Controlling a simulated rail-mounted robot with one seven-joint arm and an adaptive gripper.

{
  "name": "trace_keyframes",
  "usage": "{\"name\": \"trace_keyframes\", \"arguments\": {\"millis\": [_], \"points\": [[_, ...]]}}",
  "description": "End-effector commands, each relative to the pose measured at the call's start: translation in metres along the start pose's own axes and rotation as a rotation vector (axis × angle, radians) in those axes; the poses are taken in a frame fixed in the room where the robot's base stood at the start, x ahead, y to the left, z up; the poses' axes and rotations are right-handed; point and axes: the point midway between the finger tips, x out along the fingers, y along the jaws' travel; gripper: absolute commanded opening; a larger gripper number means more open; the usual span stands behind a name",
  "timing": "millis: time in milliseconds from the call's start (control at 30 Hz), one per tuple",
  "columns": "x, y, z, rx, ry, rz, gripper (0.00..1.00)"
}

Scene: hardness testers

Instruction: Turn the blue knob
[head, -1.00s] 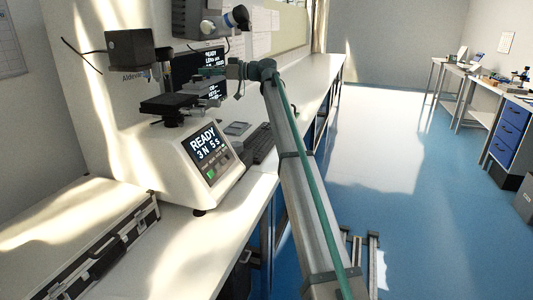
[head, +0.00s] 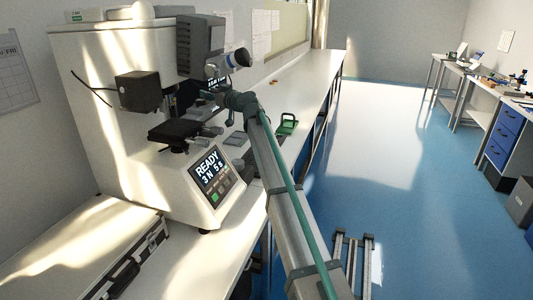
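A white hardness tester (head: 90,80) stands on the bench at left, with a lit panel (head: 211,172) reading "READY 3 N 5 s". Its dark stage (head: 175,133) has grey micrometer-like handles (head: 208,131) at the right. I cannot make out a blue knob on it; it may be hidden or too small to see. My arm reaches up from the bottom, and my gripper (head: 213,94) is close to the tester's middle, in front of its upper column. The fingers are small and dark there, so their opening and any contact are unclear.
A black box (head: 139,91) sticks out at left. A silver-edged case (head: 85,255) lies in front. A green object (head: 287,124) sits on the bench (head: 303,83) beyond my arm. The blue floor at right is open.

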Motion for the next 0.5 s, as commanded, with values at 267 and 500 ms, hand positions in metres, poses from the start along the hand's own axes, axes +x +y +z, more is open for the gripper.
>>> {"name": "trace_keyframes", "arguments": {"millis": [267,500], "points": [[-0.001,-0.0021,-0.0066,0.0,-0.001,0.091,0.38],[-0.001,-0.0019,-0.0068,-0.001,-0.001,0.165,0.38]]}}
